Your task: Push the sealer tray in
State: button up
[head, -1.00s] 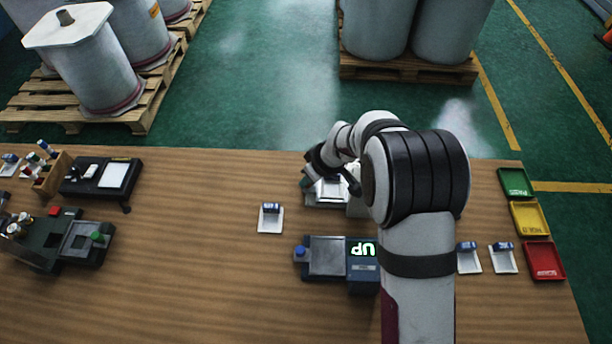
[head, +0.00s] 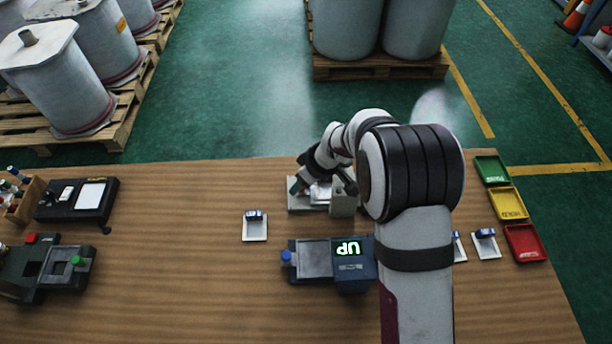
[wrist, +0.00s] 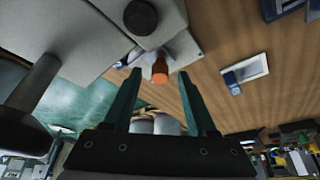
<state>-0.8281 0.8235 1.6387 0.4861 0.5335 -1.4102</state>
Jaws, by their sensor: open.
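A light grey machine (head: 342,204), which looks like the sealer, stands at the back middle of the table, partly hidden by my arm. Its low metal tray part (head: 300,205) reaches left. In the wrist view an orange knob (wrist: 160,70) sits at the end of a pale plate (wrist: 181,50), beside the grey machine body (wrist: 75,40). My gripper (head: 297,186) is at the machine's left end. In the wrist view its two teal fingers (wrist: 160,82) are apart, with the knob showing between their tips. I cannot tell whether they touch it.
A dark machine (head: 318,260) with a blue knob and a lit "UP" display stands in front. A white dish with a blue item (head: 254,230) lies left of it. Green, yellow and red trays (head: 525,243) line the right edge. Other devices (head: 45,265) stand left. Bare table lies between.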

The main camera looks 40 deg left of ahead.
jog(key=v, duration=1.5)
jog(key=shift+d+r, duration=0.2)
jog(key=shift+r, duration=0.05)
jog(key=s+a+n+t+h, duration=0.45)
jog(key=s+a+n, duration=0.2)
jog(key=n, duration=1.15)
jog(key=x, duration=1.5)
jog(key=shift+w+a+f, duration=0.1)
jog(key=shift+f, duration=0.35)
jog(key=shift+c, duration=0.4)
grip_shut()
